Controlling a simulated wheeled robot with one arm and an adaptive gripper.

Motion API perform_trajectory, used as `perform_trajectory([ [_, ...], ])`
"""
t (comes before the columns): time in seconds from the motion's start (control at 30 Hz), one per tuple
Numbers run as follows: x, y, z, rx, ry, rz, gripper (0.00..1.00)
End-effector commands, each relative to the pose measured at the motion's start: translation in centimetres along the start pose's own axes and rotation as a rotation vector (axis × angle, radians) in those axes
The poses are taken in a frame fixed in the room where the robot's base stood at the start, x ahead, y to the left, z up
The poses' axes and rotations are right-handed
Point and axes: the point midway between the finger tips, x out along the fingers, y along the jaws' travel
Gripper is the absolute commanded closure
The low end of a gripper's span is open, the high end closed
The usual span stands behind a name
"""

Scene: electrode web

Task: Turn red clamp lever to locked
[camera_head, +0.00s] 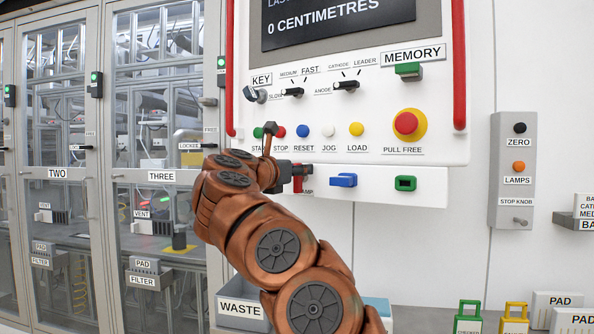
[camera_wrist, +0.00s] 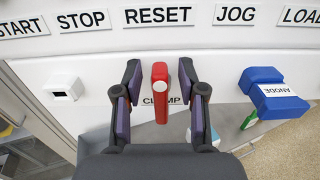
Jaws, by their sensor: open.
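The red clamp lever (camera_wrist: 160,82) stands between the two fingers of my gripper (camera_wrist: 160,90) in the wrist view. The fingers are open, one on each side, with a visible gap to the lever on both sides. A label reading CLAMP (camera_wrist: 149,100) lies behind the lever, partly covered by it. In the head view my gripper (camera_head: 290,172) is at the lower strip of the white console, and only a small red part of the lever (camera_head: 297,184) shows beside it. I cannot tell from the pictures which position the lever is in.
A blue handle labelled ANODE (camera_wrist: 272,92) is to the right of the lever, and a white socket (camera_wrist: 65,90) to the left. Buttons, including a red stop knob (camera_head: 405,123), sit above. Glass cabinets (camera_head: 150,120) stand at left; a WASTE bin (camera_head: 242,308) is below.

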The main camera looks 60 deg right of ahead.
Motion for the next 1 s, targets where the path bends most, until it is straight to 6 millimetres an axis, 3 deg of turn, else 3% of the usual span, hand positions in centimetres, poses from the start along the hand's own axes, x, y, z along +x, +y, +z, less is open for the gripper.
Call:
perform_trajectory([
  [0.27,0.07,-0.01,0.04,0.001,-0.001,0.001,0.6],
  [0.63,0.06,-0.03,0.07,0.001,-0.001,0.001,0.99],
  [1.0,0.07,-0.04,0.11,-0.005,-0.001,0.0,1.0],
])
